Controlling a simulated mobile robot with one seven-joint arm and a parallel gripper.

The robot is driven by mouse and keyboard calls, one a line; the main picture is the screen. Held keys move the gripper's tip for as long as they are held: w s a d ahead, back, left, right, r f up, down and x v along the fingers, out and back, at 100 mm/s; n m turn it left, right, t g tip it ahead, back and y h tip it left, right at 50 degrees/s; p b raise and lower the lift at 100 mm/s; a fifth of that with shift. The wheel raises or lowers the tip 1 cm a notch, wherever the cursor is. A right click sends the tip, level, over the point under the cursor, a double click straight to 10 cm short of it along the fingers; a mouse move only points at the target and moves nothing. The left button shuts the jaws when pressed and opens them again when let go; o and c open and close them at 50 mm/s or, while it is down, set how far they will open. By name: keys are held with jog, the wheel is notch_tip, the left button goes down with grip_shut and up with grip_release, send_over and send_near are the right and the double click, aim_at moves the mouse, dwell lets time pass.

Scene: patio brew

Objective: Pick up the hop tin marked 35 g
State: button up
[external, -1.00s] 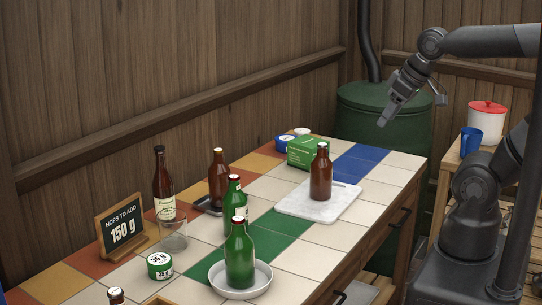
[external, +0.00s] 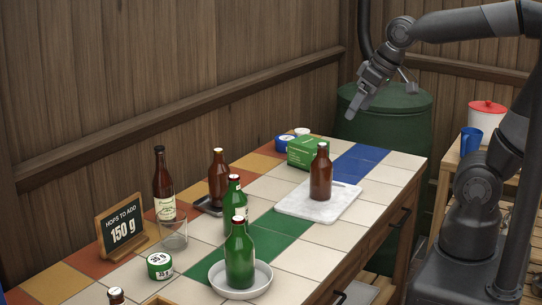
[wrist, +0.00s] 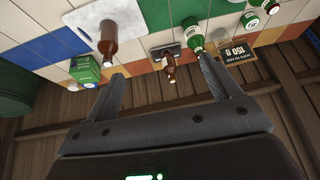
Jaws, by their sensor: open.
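The hop tin marked 35 g (external: 160,266) is a short green tin with a white lid. It stands near the front left of the tiled table, beside an empty glass (external: 173,234). In the wrist view, a small green-and-white round shape near the top right looks like this tin (wrist: 250,20). My gripper (external: 350,113) is open and empty, high over the far end of the table, well away from the tin. Its two fingers (wrist: 160,72) show spread in the wrist view.
Green bottles (external: 240,258), one in a white dish (external: 265,284), stand near the tin. Brown bottles (external: 321,178), a "150 g" sign (external: 124,229), a green box (external: 308,151) and a blue tin (external: 286,143) are on the table. A wooden wall runs behind.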

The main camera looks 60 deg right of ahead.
jog(key=w+a+f, duration=0.2)
jog(key=w+a, duration=0.6)
jog(key=w, duration=0.5)
jog(key=n+g, duration=0.1)
jog(key=n, duration=0.2)
send_over(160, 259)
jog(key=s, duration=0.2)
notch_tip(160, 259, down, 26)
jog(key=shift+s+d, duration=0.1)
jog(key=shift+d, duration=0.05)
jog(key=shift+y, duration=0.3)
jog(key=shift+x, duration=3.1)
jog(key=shift+d, duration=0.1)
jog(key=shift+c, duration=0.3)
jog(key=c, duration=1)
